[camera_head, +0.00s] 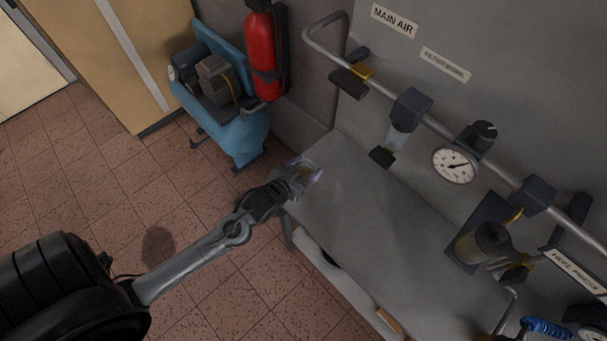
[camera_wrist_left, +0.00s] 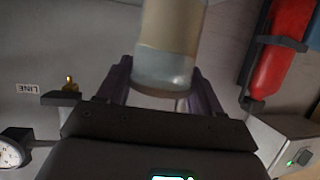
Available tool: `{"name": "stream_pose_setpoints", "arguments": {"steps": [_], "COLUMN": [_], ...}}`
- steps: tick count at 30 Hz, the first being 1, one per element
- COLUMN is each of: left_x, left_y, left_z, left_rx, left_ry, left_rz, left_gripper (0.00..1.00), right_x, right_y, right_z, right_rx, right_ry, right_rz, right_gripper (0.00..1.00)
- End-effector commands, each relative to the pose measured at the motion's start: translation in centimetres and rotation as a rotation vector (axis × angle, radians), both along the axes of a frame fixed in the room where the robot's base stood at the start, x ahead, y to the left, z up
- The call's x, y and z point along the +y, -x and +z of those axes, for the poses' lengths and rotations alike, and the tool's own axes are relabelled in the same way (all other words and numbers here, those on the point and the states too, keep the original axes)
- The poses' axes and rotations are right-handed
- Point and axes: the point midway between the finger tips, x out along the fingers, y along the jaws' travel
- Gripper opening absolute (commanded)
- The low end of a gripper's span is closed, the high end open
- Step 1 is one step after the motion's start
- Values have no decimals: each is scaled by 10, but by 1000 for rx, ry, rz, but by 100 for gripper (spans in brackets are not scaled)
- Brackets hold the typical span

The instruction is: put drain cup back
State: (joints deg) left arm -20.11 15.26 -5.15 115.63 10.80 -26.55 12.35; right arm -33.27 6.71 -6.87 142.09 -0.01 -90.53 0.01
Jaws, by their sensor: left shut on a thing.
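My left gripper (camera_head: 304,170) is shut on a small clear cup, the drain cup (camera_head: 308,173), over the left end of the grey bench. In the left wrist view the drain cup (camera_wrist_left: 165,50) sits between the two purple-grey fingers (camera_wrist_left: 160,88); its upper part looks yellowish and its lower part pale and clear. Its far end is cut off by the frame edge. A dark filter block (camera_head: 410,106) on the wall pipe has a clear bowl-like part (camera_head: 397,137) below it, apart from my gripper. My right gripper is not in view.
The bench top (camera_head: 370,215) is mostly clear. A pipe rail (camera_head: 450,133) with a gauge (camera_head: 454,165) runs along the back wall. A brownish bowl unit (camera_head: 484,246) is at the right.

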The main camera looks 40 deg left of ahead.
Motion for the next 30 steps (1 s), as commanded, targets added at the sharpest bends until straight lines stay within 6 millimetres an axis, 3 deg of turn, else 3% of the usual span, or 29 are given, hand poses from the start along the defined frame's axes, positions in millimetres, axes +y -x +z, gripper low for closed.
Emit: {"name": "stream_pose_setpoints", "arguments": {"steps": [5, 14, 28, 29, 30], "left_x": [3, 3, 3, 3, 3], "left_y": [1, 1, 1, 1, 1], "left_z": [-7, -39, -44, -44, -44], "left_rx": [0, -1, -1, -1, -1], "left_ry": [2, 1, 0, 0, 0], "left_rz": [1, 0, 0, 0, 0], "left_gripper": [27, 27, 27, 69, 75], "right_x": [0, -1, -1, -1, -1], "right_y": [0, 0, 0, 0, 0], "right_z": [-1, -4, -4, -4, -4], "right_rx": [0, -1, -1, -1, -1], "right_ry": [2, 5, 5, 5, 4], "right_rz": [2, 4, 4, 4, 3], "right_gripper": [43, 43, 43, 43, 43]}}
